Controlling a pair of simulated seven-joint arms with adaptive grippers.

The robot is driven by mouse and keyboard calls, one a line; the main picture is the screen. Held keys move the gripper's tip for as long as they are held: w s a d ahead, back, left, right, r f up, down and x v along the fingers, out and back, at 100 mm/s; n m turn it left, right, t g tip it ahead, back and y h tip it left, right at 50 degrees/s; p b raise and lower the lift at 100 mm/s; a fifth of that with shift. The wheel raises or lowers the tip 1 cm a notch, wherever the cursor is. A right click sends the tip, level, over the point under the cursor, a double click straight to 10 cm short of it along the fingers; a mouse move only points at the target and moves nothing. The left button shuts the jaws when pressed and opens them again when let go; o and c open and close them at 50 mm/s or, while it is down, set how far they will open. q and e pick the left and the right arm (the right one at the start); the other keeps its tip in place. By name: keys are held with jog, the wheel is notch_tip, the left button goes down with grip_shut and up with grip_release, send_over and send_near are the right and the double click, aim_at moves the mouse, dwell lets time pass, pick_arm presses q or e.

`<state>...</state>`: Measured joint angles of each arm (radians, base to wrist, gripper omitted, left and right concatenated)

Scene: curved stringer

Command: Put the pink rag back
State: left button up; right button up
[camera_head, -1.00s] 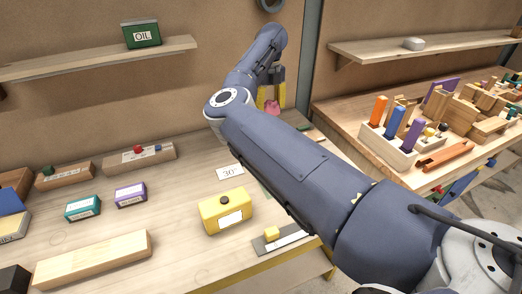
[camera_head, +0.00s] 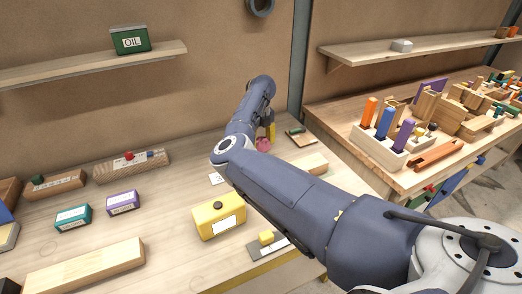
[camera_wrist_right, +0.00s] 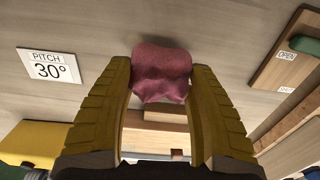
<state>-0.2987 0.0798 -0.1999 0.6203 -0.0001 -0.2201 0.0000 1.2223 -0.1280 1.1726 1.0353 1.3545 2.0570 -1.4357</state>
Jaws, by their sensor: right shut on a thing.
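The pink rag (camera_wrist_right: 161,75) is bunched between the yellow fingertips of my right gripper (camera_wrist_right: 160,85) in the right wrist view. The gripper is shut on it. In the head view the rag (camera_head: 263,144) shows at the end of my right arm, close over the back of the workbench; whether it touches the bench top I cannot tell. My right gripper (camera_head: 268,132) points downward there, partly hidden by its own arm. My left gripper is not in view.
A "PITCH 30°" card (camera_wrist_right: 50,67) lies near the rag. A board with a green piece and an "OPEN" label (camera_wrist_right: 286,55) lies to the right. A yellow box (camera_head: 218,216) and a wooden block (camera_head: 312,163) are on the bench. Shelves hang above.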

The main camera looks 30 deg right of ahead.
aim_at(261, 138)
jog(key=shift+f, duration=2.05)
jog(key=shift+f, duration=0.1)
jog(key=o, duration=1.1)
notch_tip(261, 138, up, 12)
jog(key=shift+r, duration=0.15)
